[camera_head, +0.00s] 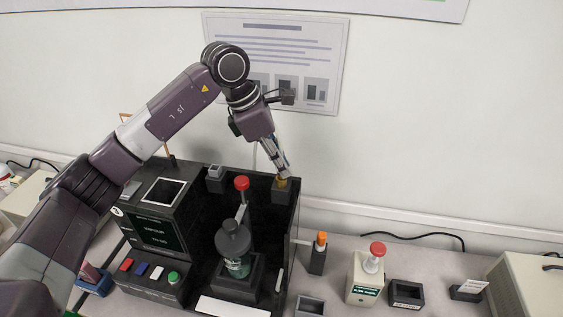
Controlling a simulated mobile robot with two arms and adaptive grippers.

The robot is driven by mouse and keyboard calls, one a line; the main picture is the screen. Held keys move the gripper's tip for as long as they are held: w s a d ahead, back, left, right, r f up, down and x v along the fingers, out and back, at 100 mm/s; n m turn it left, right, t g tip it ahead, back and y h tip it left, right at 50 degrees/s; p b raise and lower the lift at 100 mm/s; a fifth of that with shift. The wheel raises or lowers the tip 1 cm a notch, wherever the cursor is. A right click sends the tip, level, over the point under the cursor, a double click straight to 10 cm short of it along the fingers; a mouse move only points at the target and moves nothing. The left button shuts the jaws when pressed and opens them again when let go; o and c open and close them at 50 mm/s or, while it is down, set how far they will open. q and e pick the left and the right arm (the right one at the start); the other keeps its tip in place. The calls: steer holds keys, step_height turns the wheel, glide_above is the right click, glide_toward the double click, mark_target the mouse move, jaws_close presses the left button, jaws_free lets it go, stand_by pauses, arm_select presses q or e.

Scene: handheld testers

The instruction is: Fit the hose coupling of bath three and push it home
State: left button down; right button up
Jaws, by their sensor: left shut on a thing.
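My left gripper (284,174) points down at the back right corner of a black open-fronted station (293,220). It is shut on a small brass-coloured piece (282,183), which looks like the hose coupling. The piece is at the top of a dark block (281,196) on the station's back right. I cannot tell whether it is seated or only touching. The fingers hide part of it. No label marking bath three is readable. My right gripper is not in view.
A dark bottle (234,247) stands in the station, below a red knob (242,183). A screen unit (158,232) adjoins it on the left. An orange-capped holder (319,254) and a red-topped tester (367,276) stand to the right. The wall is close behind.

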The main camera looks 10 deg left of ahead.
arm_select(q)
steer(key=shift+f+b, duration=0.55)
steer(key=shift+f, duration=0.15)
